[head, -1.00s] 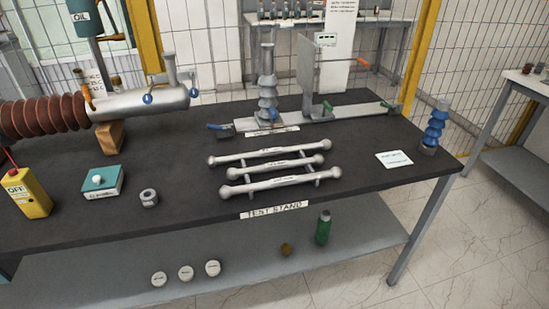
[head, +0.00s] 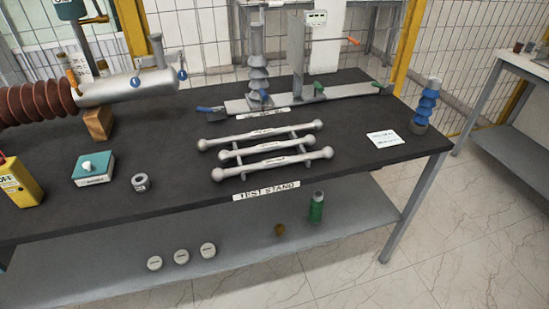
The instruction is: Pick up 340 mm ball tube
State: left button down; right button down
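Three pale grey ball-ended tubes lie side by side on a low rack on the dark test stand table. The back tube (head: 262,135), the middle tube (head: 265,148) and the front tube (head: 273,163) differ in length; the middle one looks shortest. Each has a small label, too small to read, so I cannot tell which one is 340 mm. Neither of my grippers shows in the head view.
The table (head: 330,165) has bare room right of the rack. Behind stands a clamp rail (head: 340,95) with a grey insulator (head: 257,70). A blue insulator (head: 426,103), white card (head: 384,139), metal ring (head: 140,182), teal box (head: 93,169) and yellow box (head: 18,182) surround it.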

aim_at(217, 174)
jog(key=u, duration=0.5)
jog(key=i+l+u, duration=0.15)
jog(key=l+u, duration=0.2)
jog(key=i+l+u, duration=0.1)
jog(key=l+u, duration=0.55)
jog(key=l, duration=0.25)
